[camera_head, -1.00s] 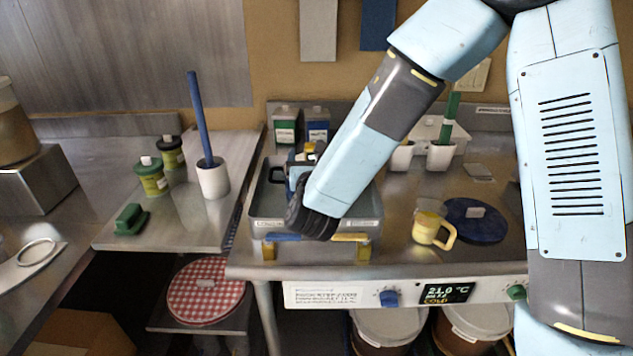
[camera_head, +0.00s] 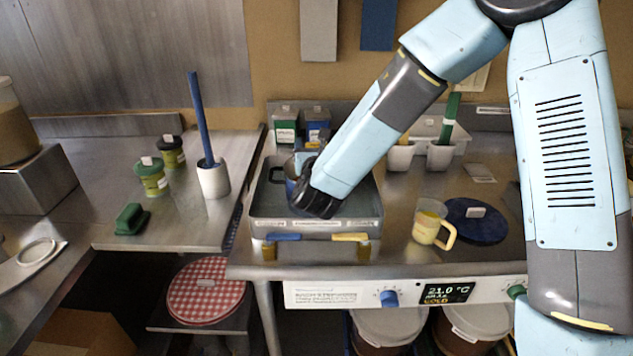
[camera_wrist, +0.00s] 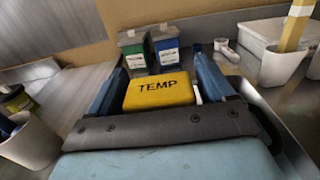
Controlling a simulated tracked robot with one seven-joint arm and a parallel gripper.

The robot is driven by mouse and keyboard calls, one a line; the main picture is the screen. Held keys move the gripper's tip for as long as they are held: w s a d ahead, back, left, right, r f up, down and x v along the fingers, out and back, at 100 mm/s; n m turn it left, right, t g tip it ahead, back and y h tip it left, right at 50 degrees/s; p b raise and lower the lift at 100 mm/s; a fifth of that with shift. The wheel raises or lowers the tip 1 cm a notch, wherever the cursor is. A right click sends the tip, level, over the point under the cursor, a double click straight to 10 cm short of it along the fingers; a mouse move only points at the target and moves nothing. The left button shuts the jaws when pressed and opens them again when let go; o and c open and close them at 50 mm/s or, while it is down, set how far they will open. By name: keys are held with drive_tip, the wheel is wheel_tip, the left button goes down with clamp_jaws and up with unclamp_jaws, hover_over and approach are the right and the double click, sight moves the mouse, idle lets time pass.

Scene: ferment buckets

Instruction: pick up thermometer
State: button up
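The thermometer (camera_wrist: 158,91) shows in the wrist view as a yellow block marked TEMP. It lies between the two blue fingers of my gripper (camera_wrist: 160,66). The fingers stand apart. The left finger is close beside the block; a narrow gap with a small white piece shows at the right finger.
A green carton (camera_head: 285,126) and a blue carton (camera_head: 316,122) stand just behind the bath. White cups (camera_head: 440,156) holding upright tools stand to the right. A yellow jug (camera_head: 427,224) and a dark blue lid (camera_head: 478,226) lie front right. A white holder (camera_head: 213,180) stands left.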

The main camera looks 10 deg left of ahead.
drive_tip(key=c, duration=1.3)
drive_tip(key=shift+c, duration=0.5)
drive_tip(key=shift+r, duration=0.15)
